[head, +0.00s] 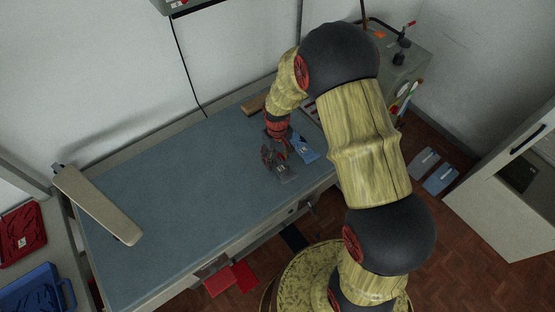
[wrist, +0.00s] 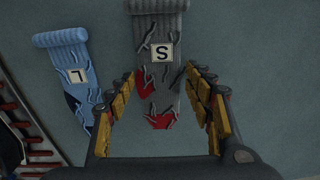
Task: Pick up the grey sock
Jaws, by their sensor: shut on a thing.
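The grey sock (wrist: 160,35) has a ribbed cuff, a white tag marked "S", dark twig-like marks and red patches. In the wrist view it lies lengthwise between the fingers of my gripper (wrist: 163,88), which is shut on it. In the head view the grey sock (head: 286,174) shows just below my gripper (head: 273,157), over the blue-grey tabletop near its right part. I cannot tell whether it is clear of the surface.
A light blue sock (wrist: 75,70) tagged "L" lies close to the left in the wrist view. A tan padded board (head: 98,205) sits at the table's left end. The blue-grey tabletop (head: 180,200) between is clear. A grey cabinet (head: 395,75) stands behind at right.

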